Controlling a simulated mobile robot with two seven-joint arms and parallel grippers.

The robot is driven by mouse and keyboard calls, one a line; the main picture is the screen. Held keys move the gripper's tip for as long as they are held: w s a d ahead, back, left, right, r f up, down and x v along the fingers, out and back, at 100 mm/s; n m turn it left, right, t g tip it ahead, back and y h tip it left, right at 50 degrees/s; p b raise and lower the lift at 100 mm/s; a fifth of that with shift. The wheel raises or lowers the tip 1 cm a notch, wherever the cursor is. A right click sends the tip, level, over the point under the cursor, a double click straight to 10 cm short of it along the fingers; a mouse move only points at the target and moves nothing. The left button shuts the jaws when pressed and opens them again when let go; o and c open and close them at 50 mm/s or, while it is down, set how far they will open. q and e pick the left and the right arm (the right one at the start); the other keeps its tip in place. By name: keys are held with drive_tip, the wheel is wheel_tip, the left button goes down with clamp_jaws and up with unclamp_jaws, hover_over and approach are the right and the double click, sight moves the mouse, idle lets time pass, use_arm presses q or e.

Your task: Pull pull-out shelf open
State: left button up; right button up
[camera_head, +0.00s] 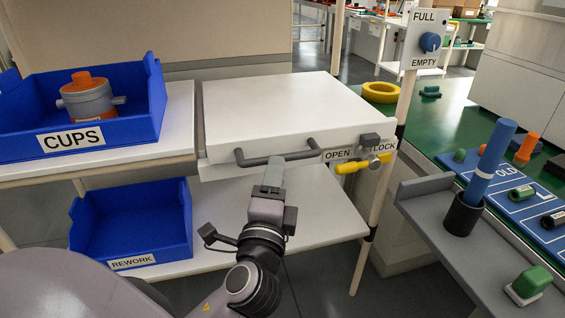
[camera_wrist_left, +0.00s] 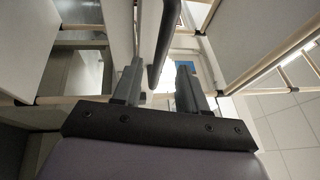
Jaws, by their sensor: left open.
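The pull-out shelf (camera_head: 268,108) is a thick white slab on the white rack, at the middle of the head view. A dark grey bar handle (camera_head: 248,161) runs along its front edge. My left gripper (camera_head: 274,168) is at the handle, below its middle. In the left wrist view the handle (camera_wrist_left: 164,45) passes between the two open fingers (camera_wrist_left: 158,85), with gaps beside it. The fingers do not grip it. A yellow lever (camera_head: 350,168) sits by the OPEN and LOCK labels, right of the handle, its yellow end under OPEN. My right gripper is not in view.
A blue CUPS bin (camera_head: 135,120) with a grey and orange part stands left of the shelf. A blue REWORK bin (camera_head: 130,225) sits on the lower white shelf (camera_head: 320,215). A grey ledge (camera_head: 430,210) with a black cup holding a blue cylinder is at right.

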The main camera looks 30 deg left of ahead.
use_arm(q)
drive_tip(key=shift+x, duration=2.7)
clamp_jaws()
